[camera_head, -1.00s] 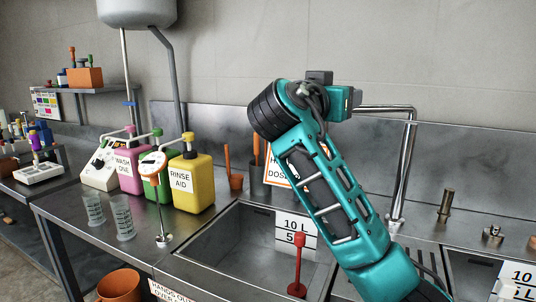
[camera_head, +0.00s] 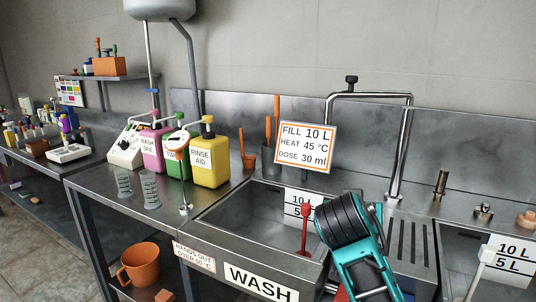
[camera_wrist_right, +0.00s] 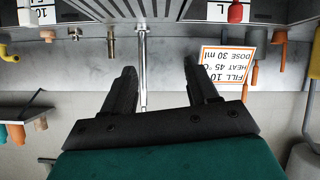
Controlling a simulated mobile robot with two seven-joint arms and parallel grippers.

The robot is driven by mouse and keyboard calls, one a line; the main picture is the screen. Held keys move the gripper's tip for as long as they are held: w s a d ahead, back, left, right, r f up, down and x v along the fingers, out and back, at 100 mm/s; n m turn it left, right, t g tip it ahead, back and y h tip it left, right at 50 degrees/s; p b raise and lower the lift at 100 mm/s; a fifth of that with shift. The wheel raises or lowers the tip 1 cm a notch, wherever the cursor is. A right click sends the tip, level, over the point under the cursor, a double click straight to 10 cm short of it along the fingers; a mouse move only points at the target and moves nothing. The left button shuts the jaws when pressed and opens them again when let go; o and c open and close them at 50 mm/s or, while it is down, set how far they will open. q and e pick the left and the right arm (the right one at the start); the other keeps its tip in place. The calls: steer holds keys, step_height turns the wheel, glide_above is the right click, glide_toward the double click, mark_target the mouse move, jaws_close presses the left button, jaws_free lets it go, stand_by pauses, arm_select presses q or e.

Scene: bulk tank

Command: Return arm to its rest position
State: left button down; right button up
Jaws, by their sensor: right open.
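My teal and black right arm (camera_head: 362,262) comes into the head view from the bottom, in front of the sink's right part. Its gripper does not show there. In the right wrist view, my right gripper (camera_wrist_right: 159,70) has its two dark fingers spread apart with nothing between them. That view is upside down, with the dosing sign (camera_wrist_right: 226,66) beyond and to the right of the fingers and the tap pipe (camera_wrist_right: 142,75) behind the gap. My left gripper is in no view.
The sink basin (camera_head: 235,232) holds an upright red-handled tool (camera_head: 305,228). Left of it are a yellow rinse-aid jug (camera_head: 209,160), a pink jug (camera_head: 152,150) and clear beakers (camera_head: 149,190). A second basin (camera_head: 460,262) lies at right. An orange bucket (camera_head: 139,265) is below.

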steer(key=s+d+f+n+g+y, duration=0.2)
steer(key=s+f+n+g+y, duration=0.15)
steer(key=s+f, duration=1.1)
steer(key=s+f+n+g+y, duration=0.1)
steer(key=s+f, duration=0.2)
steer(key=s, duration=0.3)
steer(key=s+d+f+g+y, duration=0.1)
steer(key=s+f+g, duration=0.15)
steer(key=s, duration=0.35)
steer(key=s+f+n+y, duration=0.1)
steer(key=s+f, duration=0.2)
steer(key=s, duration=0.4)
arm_select(q)
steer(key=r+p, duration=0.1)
steer(key=p, duration=0.1)
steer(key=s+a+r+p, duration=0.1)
steer(key=p, duration=0.1)
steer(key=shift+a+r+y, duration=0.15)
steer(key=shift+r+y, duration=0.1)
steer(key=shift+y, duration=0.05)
arm_select(e)
steer(key=w+a+f+t+y, duration=0.1)
steer(key=w+a+f+t, duration=0.1)
steer(key=w+f+t, duration=0.2)
steer(key=w+t, duration=0.2)
steer(key=w, duration=0.2)
steer(key=shift+w+a+f+t, duration=0.15)
steer(key=shift+a+f+t, duration=0.2)
steer(key=shift+t, duration=0.05)
